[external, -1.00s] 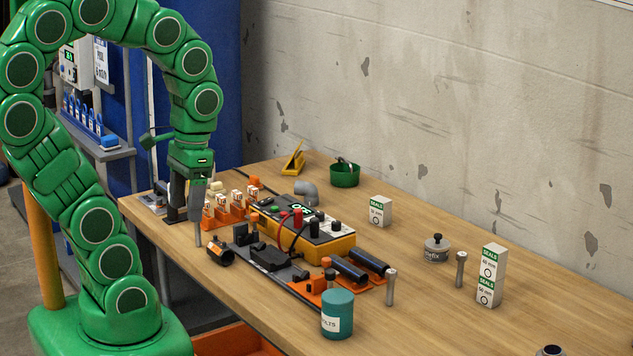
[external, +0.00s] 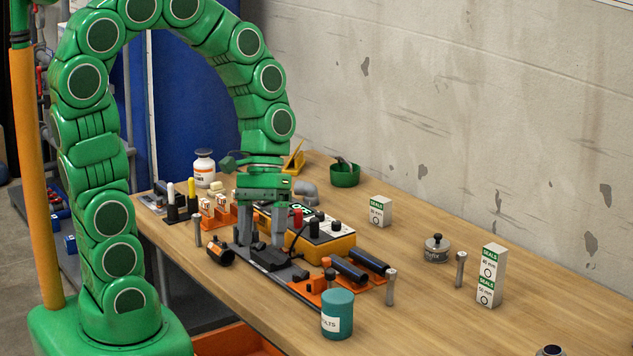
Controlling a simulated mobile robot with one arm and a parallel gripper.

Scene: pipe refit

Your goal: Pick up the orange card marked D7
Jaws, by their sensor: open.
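I cannot make out an orange card marked D7; the lettering is too small to read. An orange rack (external: 221,222) holds small pale tags with orange-red markings (external: 206,206) on the left of the bench, and my gripper hides its right part. My gripper (external: 262,238) is open and points down, its two fingers apart over the black fixture (external: 268,258), just in front of the yellow meter (external: 330,247). I see nothing between the fingers.
A black ring clamp (external: 221,252), a metal post (external: 197,230) and a teal jar (external: 337,314) stand near the front edge. A white bottle (external: 204,167) stands at the back left. Seals boxes (external: 491,276) and a grey tin (external: 436,249) stand right. The far right bench is mostly clear.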

